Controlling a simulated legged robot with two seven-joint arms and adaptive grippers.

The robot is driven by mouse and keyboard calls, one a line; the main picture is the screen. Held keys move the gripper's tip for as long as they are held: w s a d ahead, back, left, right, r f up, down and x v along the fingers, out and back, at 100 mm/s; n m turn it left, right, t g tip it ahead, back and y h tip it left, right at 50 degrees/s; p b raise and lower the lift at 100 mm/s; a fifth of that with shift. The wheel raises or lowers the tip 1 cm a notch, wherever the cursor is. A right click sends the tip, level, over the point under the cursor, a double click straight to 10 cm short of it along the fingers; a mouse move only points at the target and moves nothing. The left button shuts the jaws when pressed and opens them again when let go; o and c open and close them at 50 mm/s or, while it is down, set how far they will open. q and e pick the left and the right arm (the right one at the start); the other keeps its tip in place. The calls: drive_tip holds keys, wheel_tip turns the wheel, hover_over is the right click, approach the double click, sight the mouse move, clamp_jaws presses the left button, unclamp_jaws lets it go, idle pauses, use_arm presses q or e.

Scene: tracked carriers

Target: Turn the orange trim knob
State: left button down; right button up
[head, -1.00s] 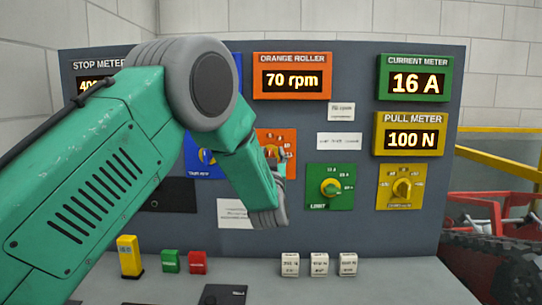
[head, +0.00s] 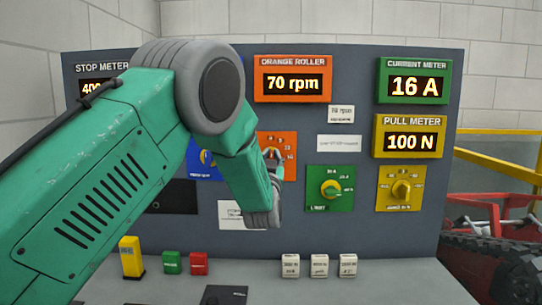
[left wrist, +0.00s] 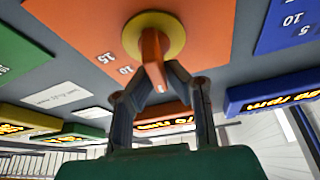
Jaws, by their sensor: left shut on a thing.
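The orange trim knob (left wrist: 152,45) sits on a yellow disc on an orange panel plate (left wrist: 205,25) in the left wrist view. My left gripper (left wrist: 158,78) is shut on the knob's grip bar, with a fingertip on each side. In the head view the orange plate (head: 289,148) is partly hidden behind my left arm, and the knob is mostly covered by my left gripper (head: 274,162). The orange roller meter (head: 292,80) above it reads 70 rpm. My right gripper is not in view.
Right of the orange plate are a green knob plate (head: 331,190) and a yellow knob plate (head: 402,189). A blue plate (head: 204,160) lies left, partly behind my arm. Several small buttons stand on the console shelf (head: 385,285) below.

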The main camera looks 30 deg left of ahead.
use_arm(q)
drive_tip(key=m+h, duration=0.1)
drive_tip(key=m, duration=0.1)
drive_tip(key=m+h, duration=0.1)
drive_tip(key=m, duration=0.1)
drive_tip(key=m+h, duration=0.1)
drive_tip(key=m, duration=0.1)
drive_tip(key=shift+w+d+f+m+t+h+p, duration=0.15)
drive_tip(key=shift+d+f+m+t+h+p, duration=0.15)
drive_tip(key=shift+t, duration=0.1)
drive_tip(key=m+h, duration=0.1)
drive_tip(key=m, duration=0.2)
drive_tip(key=m+h, duration=0.1)
drive_tip(key=m, duration=0.2)
drive_tip(key=shift+w+f+m+g+h+p, duration=0.1)
drive_tip(key=shift+f+m+g+h+p, duration=0.1)
drive_tip(key=shift+m+g+h+p, duration=0.15)
